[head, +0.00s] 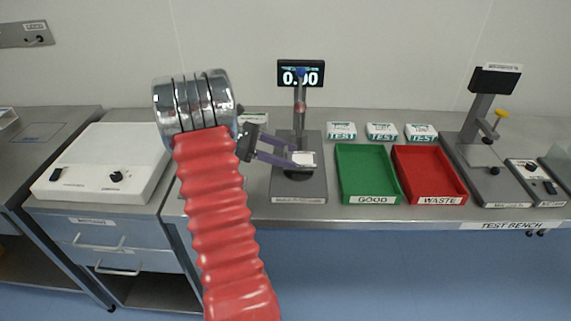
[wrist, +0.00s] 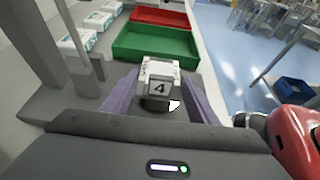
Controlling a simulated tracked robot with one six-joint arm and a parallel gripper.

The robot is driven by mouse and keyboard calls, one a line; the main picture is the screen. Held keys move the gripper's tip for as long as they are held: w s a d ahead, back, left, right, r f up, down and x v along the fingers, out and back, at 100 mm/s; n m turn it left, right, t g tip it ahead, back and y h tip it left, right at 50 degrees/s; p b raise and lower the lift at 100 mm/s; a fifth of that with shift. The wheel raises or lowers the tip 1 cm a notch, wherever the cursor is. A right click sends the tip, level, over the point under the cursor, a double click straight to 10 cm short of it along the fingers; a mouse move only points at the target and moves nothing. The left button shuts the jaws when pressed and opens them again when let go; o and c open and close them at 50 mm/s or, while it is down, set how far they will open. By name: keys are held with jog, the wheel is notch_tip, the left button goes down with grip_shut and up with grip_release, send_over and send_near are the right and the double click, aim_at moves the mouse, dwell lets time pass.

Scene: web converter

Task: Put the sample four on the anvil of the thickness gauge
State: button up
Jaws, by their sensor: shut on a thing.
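Sample four, a small white block marked 4 (wrist: 160,88), is between the fingers of my gripper in the wrist view. My gripper (head: 303,158) is shut on it. In the head view the white sample (head: 306,157) is at the fingertips, over the base of the thickness gauge (head: 299,188). The gauge has a display reading 0.00 and a vertical column. A dark round part, which looks like the anvil (wrist: 156,104), shows just below the sample in the wrist view. I cannot tell whether the sample touches it.
A green GOOD tray (head: 372,200) and a red WASTE tray (head: 440,199) stand right of the gauge. Several white TEST packs (head: 382,132) lie behind them. Another instrument (head: 484,150) stands at the right. A white box with a knob (head: 100,165) is at the left.

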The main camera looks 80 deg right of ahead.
jog(key=shift+f, duration=1.65)
jog(key=shift+f, duration=0.1)
jog(key=o, duration=1)
jog(key=shift+o, duration=0.2)
jog(key=shift+w+r, duration=0.15)
jog(key=shift+r, duration=0.05)
jog(key=v, duration=1.1)
jog(key=shift+f, duration=0.1)
jog(key=shift+w, duration=0.4)
jog(key=shift+a, duration=0.1)
